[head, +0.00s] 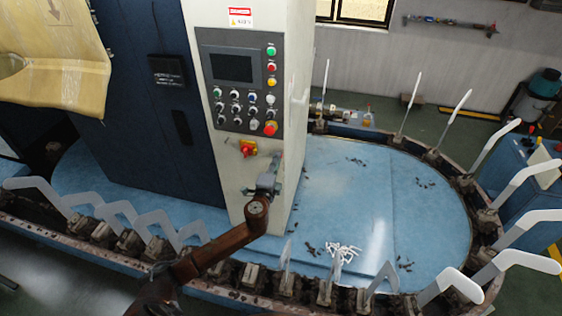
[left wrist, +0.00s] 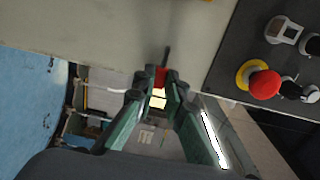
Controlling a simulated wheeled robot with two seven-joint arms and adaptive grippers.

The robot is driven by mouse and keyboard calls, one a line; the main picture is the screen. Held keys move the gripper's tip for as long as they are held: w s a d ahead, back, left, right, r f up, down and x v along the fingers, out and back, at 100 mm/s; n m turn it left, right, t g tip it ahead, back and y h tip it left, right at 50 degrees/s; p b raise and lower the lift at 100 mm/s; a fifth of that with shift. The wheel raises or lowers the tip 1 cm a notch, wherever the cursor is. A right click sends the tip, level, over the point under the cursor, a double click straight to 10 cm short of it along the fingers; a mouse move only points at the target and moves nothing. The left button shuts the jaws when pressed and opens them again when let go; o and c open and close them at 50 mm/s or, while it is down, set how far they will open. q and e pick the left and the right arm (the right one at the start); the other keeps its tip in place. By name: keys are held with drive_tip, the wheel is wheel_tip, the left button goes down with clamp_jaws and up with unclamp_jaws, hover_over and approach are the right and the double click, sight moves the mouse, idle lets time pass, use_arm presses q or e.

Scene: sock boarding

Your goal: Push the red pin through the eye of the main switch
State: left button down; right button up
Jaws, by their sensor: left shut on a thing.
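The main switch (head: 248,148), a red knob on a yellow plate, sits on the pale cabinet front below the control panel. Its eye is too small to make out. In the left wrist view only a sliver of yellow (left wrist: 206,1), seemingly its plate, shows at the top edge. My left gripper (head: 268,181) is below and right of the switch, apart from it. In the left wrist view its green fingertips (left wrist: 157,82) are shut on the red pin (left wrist: 161,76). A thin dark shank runs from the pin toward the picture's top. My right gripper is not in view.
The control panel (head: 238,80) with buttons and a red stop button (head: 270,128) is above the switch. The stop button also shows in the left wrist view (left wrist: 263,83). Upright sock boards (head: 520,218) ring the blue deck (head: 345,200). White pieces (head: 343,252) lie on the deck.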

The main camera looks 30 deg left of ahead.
use_arm(q)
drive_tip(key=shift+s+a+b, duration=0.15)
drive_tip(key=shift+s+a, duration=0.15)
drive_tip(key=shift+a, duration=0.8)
drive_tip(key=shift+s+a+b, duration=0.15)
drive_tip(key=shift+s+a, duration=0.1)
drive_tip(key=shift+a, duration=0.8)
drive_tip(key=shift+s+a, duration=0.2)
drive_tip(key=shift+a, duration=0.6)
drive_tip(key=shift+s+a, duration=0.2)
drive_tip(key=shift+a, duration=0.6)
drive_tip(key=c, duration=1.9)
unclamp_jaws()
drive_tip(key=shift+s+d, duration=0.15)
drive_tip(key=shift+s, duration=0.35)
drive_tip(key=v, duration=1.1)
